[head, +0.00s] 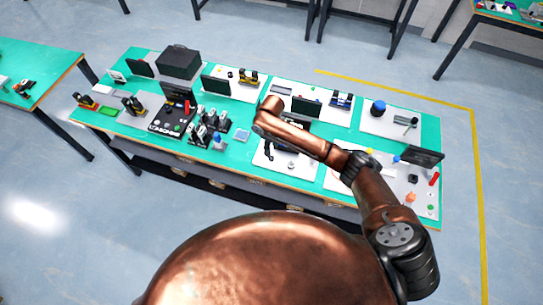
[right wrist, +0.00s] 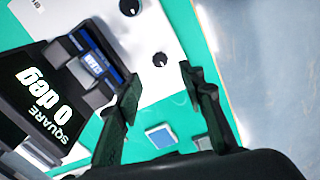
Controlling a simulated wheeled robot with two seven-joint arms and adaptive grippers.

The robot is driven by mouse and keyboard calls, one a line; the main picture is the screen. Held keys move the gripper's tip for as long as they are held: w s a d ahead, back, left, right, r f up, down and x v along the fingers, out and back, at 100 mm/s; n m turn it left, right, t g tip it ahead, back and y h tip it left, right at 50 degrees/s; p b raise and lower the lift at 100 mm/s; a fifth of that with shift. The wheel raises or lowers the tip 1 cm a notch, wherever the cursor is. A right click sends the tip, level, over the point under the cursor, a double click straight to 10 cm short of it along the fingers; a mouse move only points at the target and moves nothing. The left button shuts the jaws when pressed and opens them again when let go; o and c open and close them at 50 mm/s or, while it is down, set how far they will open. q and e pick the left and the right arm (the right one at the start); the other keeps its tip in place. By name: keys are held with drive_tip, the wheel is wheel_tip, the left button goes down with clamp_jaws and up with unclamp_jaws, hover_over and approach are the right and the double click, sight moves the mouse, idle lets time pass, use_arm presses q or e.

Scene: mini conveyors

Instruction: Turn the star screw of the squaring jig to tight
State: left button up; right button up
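The squaring jig (right wrist: 95,62) is at the left of the right wrist view, a dark device with a blue part; its dark panel (right wrist: 38,105) reads "SQUARE 0 deg". A small black knob (right wrist: 160,59) stands on the white plate (right wrist: 183,35), and another black knob (right wrist: 130,7) is at the top edge. I cannot tell which is the star screw. My right gripper (right wrist: 160,85) is open and empty, its fingers apart, with the nearer knob beyond the gap. In the head view my right arm hides much of the jig. My left gripper is not in view.
A blue-grey square pad (right wrist: 160,135) lies on the green table beside the plate; it also shows in the head view (head: 242,134). Other stations crowd the table, with a black box (head: 179,62) at the back left and a dark screen (head: 424,156) at the right.

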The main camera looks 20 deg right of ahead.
sight(272, 158)
wheel_tip(272, 158, down, 8)
drive_tip(key=shift+r, duration=0.2)
drive_tip(key=shift+c, duration=0.3)
clamp_jaws()
idle(0.3)
